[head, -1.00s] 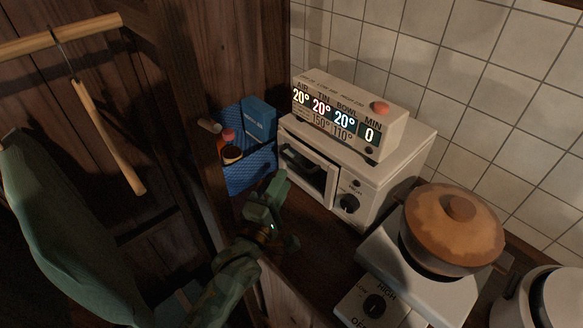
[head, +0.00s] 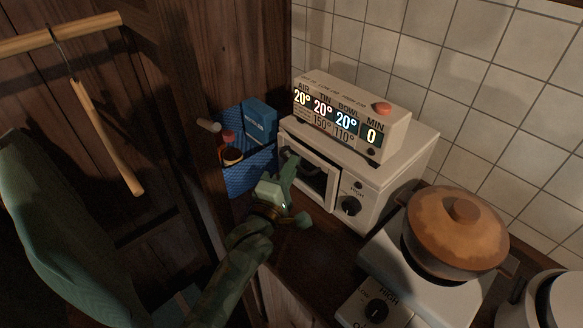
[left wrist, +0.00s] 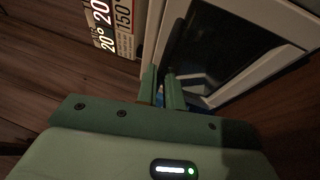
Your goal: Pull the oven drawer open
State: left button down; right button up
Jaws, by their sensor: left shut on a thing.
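The white toaster-style oven (head: 372,188) stands on the dark counter against the tiled wall. Its front drawer (head: 330,198) has a white frame and a dark window, and it also shows in the left wrist view (left wrist: 222,60). I cannot tell whether the drawer stands slightly out. My left gripper (head: 287,172) is at the upper left part of the drawer front. In the left wrist view its two green fingers (left wrist: 168,88) are close together on the dark drawer handle, which they mostly hide. My right gripper is not in view.
A display box (head: 350,115) with a red knob sits on the oven. A blue basket (head: 252,170) with bottles and a blue box is left of it. A lidded pot (head: 455,225) on a burner stands to the right. A wooden post (head: 195,120) rises close left of my arm.

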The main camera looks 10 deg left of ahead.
pick_arm(q)
jog(key=s+a+p, duration=0.2)
jog(key=s, duration=0.1)
jog(key=c, duration=1.5)
grip_release()
jog(key=shift+s, duration=0.1)
jog(key=shift+c, duration=0.2)
